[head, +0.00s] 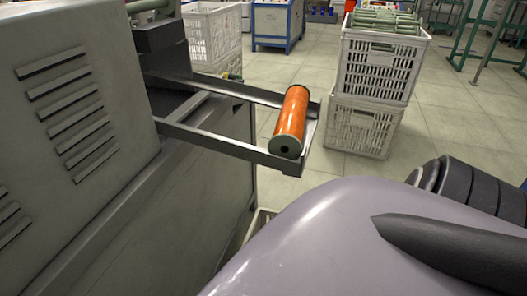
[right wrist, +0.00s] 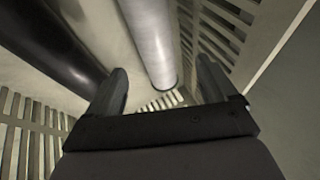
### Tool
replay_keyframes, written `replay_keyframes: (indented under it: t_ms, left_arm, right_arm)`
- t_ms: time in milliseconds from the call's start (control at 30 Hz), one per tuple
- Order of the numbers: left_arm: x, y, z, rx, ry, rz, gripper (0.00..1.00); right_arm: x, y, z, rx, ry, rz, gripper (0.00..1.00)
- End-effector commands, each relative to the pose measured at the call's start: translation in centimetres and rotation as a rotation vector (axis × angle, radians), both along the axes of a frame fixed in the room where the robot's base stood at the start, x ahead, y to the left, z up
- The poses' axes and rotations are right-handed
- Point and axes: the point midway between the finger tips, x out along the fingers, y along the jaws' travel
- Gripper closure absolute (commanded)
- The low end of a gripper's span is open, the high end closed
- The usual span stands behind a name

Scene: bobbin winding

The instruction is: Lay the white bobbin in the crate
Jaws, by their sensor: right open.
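In the right wrist view the white bobbin (right wrist: 150,42) lies lengthwise, running away from the top edge, with its near end between and just beyond my fingertips. My right gripper (right wrist: 161,66) is open, one finger on each side of the bobbin's end; no contact is visible. Slatted crate walls (right wrist: 38,112) show on both sides of the bobbin, so it appears to be inside the crate. The white bobbin and my right gripper's fingers do not show in the head view. My left gripper is not in view.
A dark cylinder (right wrist: 52,45) lies left of the white bobbin. In the head view an orange bobbin (head: 292,118) rests on the machine's (head: 75,125) projecting arms. Stacked white crates (head: 362,125) stand behind, the top one holding green bobbins. Tiled floor (head: 450,110) is clear to their right.

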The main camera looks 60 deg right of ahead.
Motion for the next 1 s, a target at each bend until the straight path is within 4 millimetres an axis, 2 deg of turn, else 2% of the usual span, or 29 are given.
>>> replay_keyframes:
  t_ms: [33, 167, 700, 833, 1000]
  left_arm:
    - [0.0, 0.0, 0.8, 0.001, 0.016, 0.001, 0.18]
    - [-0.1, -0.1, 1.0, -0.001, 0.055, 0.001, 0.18]
    - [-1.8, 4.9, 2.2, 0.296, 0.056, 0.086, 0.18]
    - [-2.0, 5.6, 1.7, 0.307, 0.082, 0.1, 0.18]
    - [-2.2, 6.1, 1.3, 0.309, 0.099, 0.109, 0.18]
  right_arm:
    - [0.0, 0.0, 1.5, 0.001, -0.001, -0.001, 0.15]
    - [0.0, 0.0, 3.4, 0.001, -0.001, -0.001, 0.15]
    - [0.0, 0.0, 11.7, 0.001, -0.001, 0.001, 0.15]
    - [0.0, 0.0, 13.1, 0.001, -0.001, 0.0, 0.15]
    - [0.0, 0.0, 14.0, 0.0, -0.001, 0.0, 0.15]
